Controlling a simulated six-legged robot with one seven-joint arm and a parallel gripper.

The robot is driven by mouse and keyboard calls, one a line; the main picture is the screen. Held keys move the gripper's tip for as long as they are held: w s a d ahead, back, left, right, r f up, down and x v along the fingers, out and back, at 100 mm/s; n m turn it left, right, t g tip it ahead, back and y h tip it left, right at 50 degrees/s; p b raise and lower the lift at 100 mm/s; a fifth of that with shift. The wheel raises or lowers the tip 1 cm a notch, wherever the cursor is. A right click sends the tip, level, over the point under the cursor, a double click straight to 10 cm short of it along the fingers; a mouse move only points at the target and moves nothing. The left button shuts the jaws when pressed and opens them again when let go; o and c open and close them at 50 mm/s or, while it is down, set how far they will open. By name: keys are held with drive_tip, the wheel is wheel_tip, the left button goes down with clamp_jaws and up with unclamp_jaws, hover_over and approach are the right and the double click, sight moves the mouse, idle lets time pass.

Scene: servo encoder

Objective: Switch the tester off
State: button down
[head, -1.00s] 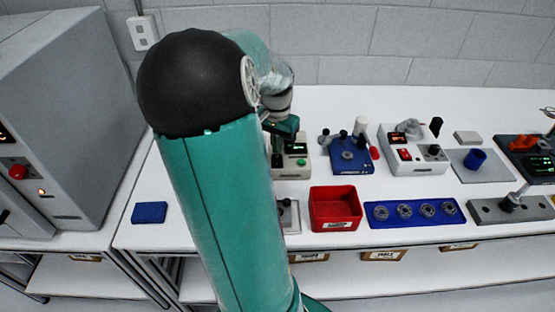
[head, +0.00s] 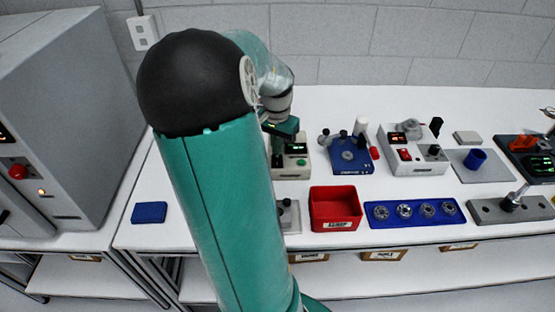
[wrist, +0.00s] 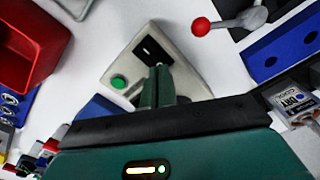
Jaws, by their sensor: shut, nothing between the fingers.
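A small pale instrument box, which looks like the tester (head: 291,170), stands on the bench beside my arm. It has a lit green display and a green round button (head: 301,162). In the wrist view the same box (wrist: 185,75) shows a black panel (wrist: 150,48) and the green button (wrist: 119,81). My gripper (wrist: 160,67) is shut and empty, with its fingertips over the box close to the black panel. I cannot tell whether they touch it. In the head view my arm hides the box's left part and the fingertips.
A red bin (head: 335,208) and a blue tray (head: 415,213) of round parts lie in front. A blue fixture (head: 347,155) with a lever stands to the right. Another grey box (head: 415,155) has a red switch and red display. A grey cabinet (head: 60,110) stands at left.

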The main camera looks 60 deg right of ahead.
drive_tip(key=shift+f, duration=0.7)
idle(0.4)
drive_tip(key=shift+r, duration=3.55)
drive_tip(key=w+a+r+n+t, duration=0.25)
drive_tip(key=w+a+n, duration=0.25)
drive_tip(key=w+a, duration=0.5)
drive_tip(key=s+a+r+n+t, duration=0.1)
drive_tip(key=a+n, duration=0.5)
drive_tip(key=a, duration=1)
drive_tip(key=s+a+r+n+t, duration=0.2)
drive_tip(key=a+n, duration=0.5)
drive_tip(key=a, duration=0.9)
drive_tip(key=shift+a+r+n, duration=0.3)
drive_tip(key=shift+r, duration=0.45)
